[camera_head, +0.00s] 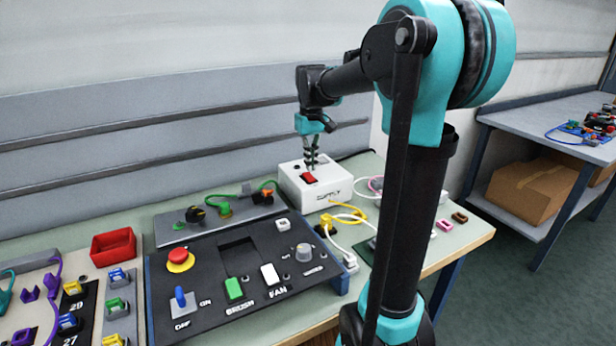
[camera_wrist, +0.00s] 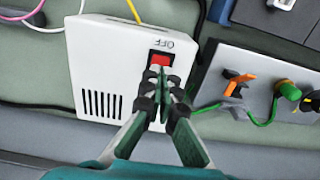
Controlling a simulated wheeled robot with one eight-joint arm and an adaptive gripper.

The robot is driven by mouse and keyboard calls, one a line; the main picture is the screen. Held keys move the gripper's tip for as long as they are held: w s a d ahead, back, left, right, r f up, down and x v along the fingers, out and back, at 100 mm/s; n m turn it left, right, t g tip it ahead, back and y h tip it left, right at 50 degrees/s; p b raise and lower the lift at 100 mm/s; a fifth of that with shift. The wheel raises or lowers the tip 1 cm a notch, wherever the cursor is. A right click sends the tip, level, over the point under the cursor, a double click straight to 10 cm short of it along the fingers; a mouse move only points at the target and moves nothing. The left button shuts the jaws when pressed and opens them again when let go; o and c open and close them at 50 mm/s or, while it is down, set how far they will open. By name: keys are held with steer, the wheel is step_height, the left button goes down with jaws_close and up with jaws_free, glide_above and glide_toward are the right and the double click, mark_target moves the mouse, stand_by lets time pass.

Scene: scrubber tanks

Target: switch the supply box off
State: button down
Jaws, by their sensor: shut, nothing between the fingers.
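The supply box (camera_head: 318,186) is a white box on the bench, lettered on its front. A red rocker switch (camera_head: 309,177) sits on its top. In the wrist view the box (camera_wrist: 108,65) has a vent grille, and "OFF" is printed beside the red switch (camera_wrist: 160,59). My gripper (camera_head: 311,168) is shut and empty, pointing down over the box top. In the wrist view its fingertips (camera_wrist: 160,78) lie at the edge of the switch and cover part of it. I cannot tell whether they touch it, nor which way the rocker is tipped.
A dark control panel (camera_head: 200,285) with a red mushroom button, a blue lever and rockers lies left of the box. A grey plate with green cable (camera_head: 215,212) is close beside it. Yellow and white cables (camera_head: 345,215) lie in front. A red bin (camera_head: 113,246) stands further left.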

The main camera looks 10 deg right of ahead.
mark_target(311, 179)
steer(key=shift+r, duration=2.05)
steer(key=shift+s, duration=0.1)
